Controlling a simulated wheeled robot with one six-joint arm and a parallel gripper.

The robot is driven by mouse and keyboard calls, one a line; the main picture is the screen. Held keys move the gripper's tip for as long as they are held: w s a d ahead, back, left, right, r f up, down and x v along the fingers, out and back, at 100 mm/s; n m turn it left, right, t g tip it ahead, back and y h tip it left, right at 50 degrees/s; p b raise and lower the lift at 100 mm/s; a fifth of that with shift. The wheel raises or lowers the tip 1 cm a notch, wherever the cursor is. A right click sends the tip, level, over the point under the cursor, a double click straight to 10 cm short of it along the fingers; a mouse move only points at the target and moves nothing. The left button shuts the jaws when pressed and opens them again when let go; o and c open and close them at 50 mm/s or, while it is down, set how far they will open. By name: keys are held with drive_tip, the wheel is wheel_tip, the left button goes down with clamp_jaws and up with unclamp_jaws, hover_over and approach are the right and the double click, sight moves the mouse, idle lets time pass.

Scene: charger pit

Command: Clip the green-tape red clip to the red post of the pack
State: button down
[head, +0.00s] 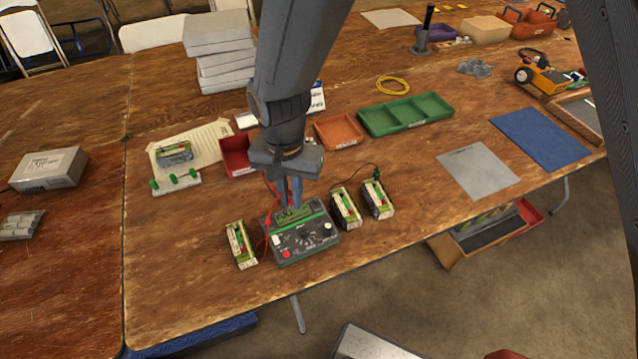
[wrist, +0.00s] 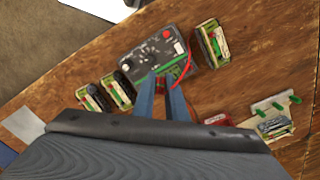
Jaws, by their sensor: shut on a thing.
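My gripper (head: 289,204) points down just over the dark charger (head: 318,240); it also shows in the wrist view (wrist: 161,78). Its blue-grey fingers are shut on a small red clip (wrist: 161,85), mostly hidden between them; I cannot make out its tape. A red lead curves beside the fingers. One pack (head: 240,245) lies left of the charger and two packs (head: 345,208) (head: 377,198) lie to its right. A black lead reaches the rightmost pack. A further pack (head: 174,153) lies on a paper sheet. Which post is red is too small to tell.
A white rack with green pegs (head: 176,181) stands at left. A red bin (head: 236,156), an orange tray (head: 338,131) and a green tray (head: 405,115) stand behind the charger. The table's front strip is clear, as is the wood right of the packs.

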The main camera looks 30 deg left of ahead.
drive_tip(key=s+a+f+n, duration=0.1)
drive_tip(key=s+a+n, duration=0.1)
drive_tip(key=s+a, duration=0.1)
drive_tip(key=s+a+n, duration=0.2)
drive_tip(key=s+a, duration=0.1)
drive_tip(key=s, duration=0.1)
drive_tip(key=s+a+f+n, duration=0.1)
drive_tip(key=s+a+n, duration=0.1)
drive_tip(key=s+a, duration=0.1)
drive_tip(key=shift+s+f, duration=0.15)
drive_tip(key=shift+f, duration=0.15)
drive_tip(key=shift+f, duration=0.15)
drive_tip(key=shift+f+b, duration=1.55)
drive_tip(key=shift+f, duration=1.8)
drive_tip(key=shift+f+p, duration=0.2)
drive_tip(key=shift+p, duration=0.2)
drive_tip(key=c, duration=1.7)
unclamp_jaws()
